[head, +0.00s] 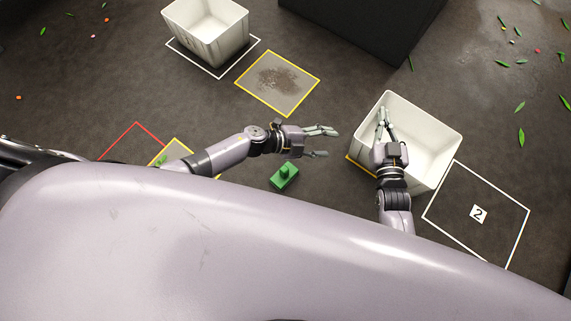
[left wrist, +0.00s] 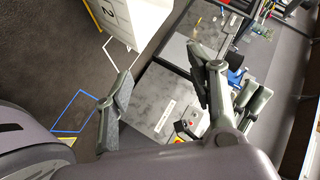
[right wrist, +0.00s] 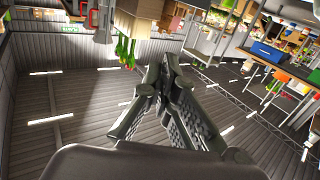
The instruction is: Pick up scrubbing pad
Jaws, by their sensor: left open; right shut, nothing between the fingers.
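The scrubbing pad, a small green block with a raised knob (head: 285,177), lies on the dark floor close to my body in the head view. My left gripper (head: 325,143) is open and empty, just above and right of the pad in that picture, apart from it. Its spread fingers also show in the left wrist view (left wrist: 160,88), where I cannot make out the pad. My right gripper (head: 383,115) is shut and empty, over the white bin at right. Its closed fingers show in the right wrist view (right wrist: 165,70).
The white bin (head: 447,142) stands at right, beside a white floor outline marked 2 (head: 479,214). Another white bin (head: 240,27) stands at the far left. A yellow-edged square with brown dirt (head: 300,101) lies between them. A dark box (head: 360,25) is behind. Leaves litter the right floor.

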